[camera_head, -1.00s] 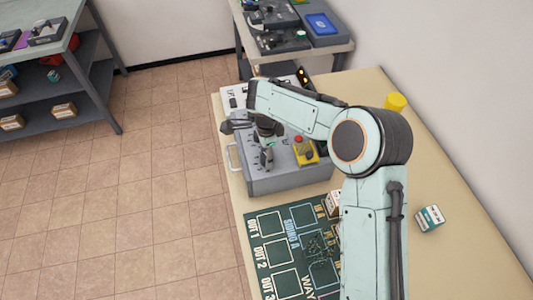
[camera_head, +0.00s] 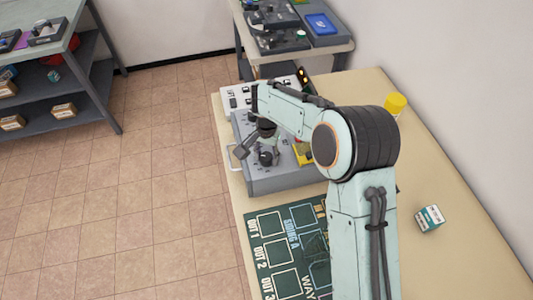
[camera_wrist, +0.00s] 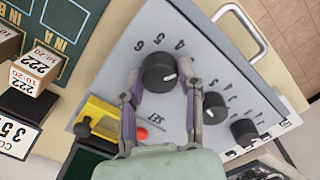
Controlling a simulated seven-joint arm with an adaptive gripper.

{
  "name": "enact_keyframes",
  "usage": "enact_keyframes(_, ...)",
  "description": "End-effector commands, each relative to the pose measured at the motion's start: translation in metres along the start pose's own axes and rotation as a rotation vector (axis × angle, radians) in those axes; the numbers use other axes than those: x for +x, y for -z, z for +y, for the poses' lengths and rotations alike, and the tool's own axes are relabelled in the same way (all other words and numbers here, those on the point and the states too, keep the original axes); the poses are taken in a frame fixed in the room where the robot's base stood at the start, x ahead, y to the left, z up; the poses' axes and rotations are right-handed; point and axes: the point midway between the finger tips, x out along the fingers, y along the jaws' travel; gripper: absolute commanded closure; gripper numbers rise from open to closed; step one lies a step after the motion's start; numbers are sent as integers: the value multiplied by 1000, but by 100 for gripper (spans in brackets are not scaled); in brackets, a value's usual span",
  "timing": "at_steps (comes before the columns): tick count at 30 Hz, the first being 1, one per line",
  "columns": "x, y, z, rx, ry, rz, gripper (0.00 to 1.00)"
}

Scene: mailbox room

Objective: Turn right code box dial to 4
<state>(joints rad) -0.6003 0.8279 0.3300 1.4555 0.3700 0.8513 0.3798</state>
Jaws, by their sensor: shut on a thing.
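The grey code box (camera_head: 285,178) sits on the bench, with a row of black dials on its sloped face. In the wrist view, my gripper (camera_wrist: 158,80) is shut on the end dial (camera_wrist: 158,72), one finger on each side. The dial's white mark faces the right-hand finger in that picture. The numerals 6, 5 and 4 are printed around it, and SET is printed beside it. The other two dials (camera_wrist: 214,107) and (camera_wrist: 243,132) lie to its lower right, apart from the fingers. In the head view, my wrist partly covers the box.
A metal handle (camera_wrist: 243,30) stands at the box edge. A dark green sorting mat (camera_head: 272,250) lies in front of the box, and a small carton (camera_head: 430,218) stands right of my arm.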

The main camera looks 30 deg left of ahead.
Motion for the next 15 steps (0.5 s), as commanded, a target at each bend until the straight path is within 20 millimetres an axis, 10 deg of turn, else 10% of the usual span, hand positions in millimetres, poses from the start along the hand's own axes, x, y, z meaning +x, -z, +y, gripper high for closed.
enact_keyframes(15,2,0,1,-364,-2,-1,100)
